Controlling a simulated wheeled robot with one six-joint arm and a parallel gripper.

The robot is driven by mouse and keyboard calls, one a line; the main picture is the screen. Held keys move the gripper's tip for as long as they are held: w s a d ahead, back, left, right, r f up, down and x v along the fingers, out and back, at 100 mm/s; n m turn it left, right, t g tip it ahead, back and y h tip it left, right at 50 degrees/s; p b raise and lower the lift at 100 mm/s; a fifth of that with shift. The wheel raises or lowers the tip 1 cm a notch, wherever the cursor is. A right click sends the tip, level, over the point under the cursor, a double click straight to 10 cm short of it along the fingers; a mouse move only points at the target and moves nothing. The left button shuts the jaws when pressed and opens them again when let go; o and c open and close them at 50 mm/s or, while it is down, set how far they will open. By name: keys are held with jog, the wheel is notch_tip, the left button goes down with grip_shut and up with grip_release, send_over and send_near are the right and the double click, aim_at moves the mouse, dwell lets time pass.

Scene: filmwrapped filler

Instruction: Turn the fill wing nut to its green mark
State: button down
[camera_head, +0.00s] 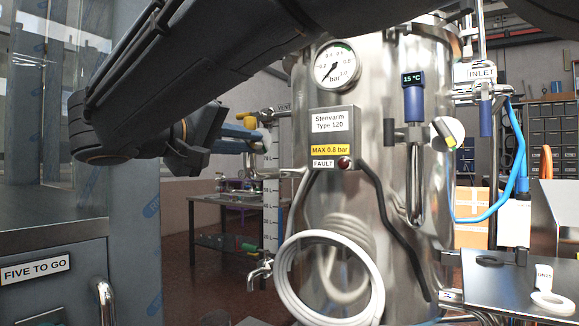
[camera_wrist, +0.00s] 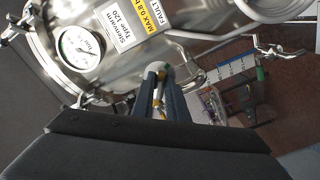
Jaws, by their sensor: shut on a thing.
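My gripper (camera_head: 258,138) reaches in from the left to the left side of the steel tank (camera_head: 375,200). In the wrist view my gripper (camera_wrist: 159,82) has its two dark fingers closed on a small yellow wing nut (camera_wrist: 158,98). A pale round disc (camera_wrist: 160,70) shows at the fingertips, partly covered by them. In the head view the fingers hide most of the nut, and I cannot read a fill label or make out its green mark. Another white disc (camera_head: 453,131) with a yellow-green piece is on the tank's right side.
A pressure gauge (camera_head: 337,65) and a label plate (camera_head: 332,125) are on the tank front, above a coiled white hose (camera_head: 330,280). A grey cabinet (camera_head: 50,280) stands at left. A steel side table (camera_head: 515,280) is at right. A tap (camera_head: 260,274) sticks out low on the left.

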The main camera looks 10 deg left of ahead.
jog(key=m+b, duration=0.1)
jog(key=b, duration=0.1)
jog(key=m+b, duration=0.2)
jog(key=b, duration=0.1)
jog(key=shift+f+m, duration=0.3)
jog(key=shift+r+m+b, duration=0.1)
jog(key=shift+m+b, duration=0.5)
jog(key=shift+b, duration=0.05)
jog(key=c, duration=1.7)
grip_release()
jog(key=shift+r, duration=0.1)
jog(key=shift+c, duration=0.2)
jog(key=shift+a, duration=0.1)
jog(key=p+v, duration=0.1)
jog(key=v, duration=0.6)
jog(key=shift+s, duration=0.35)
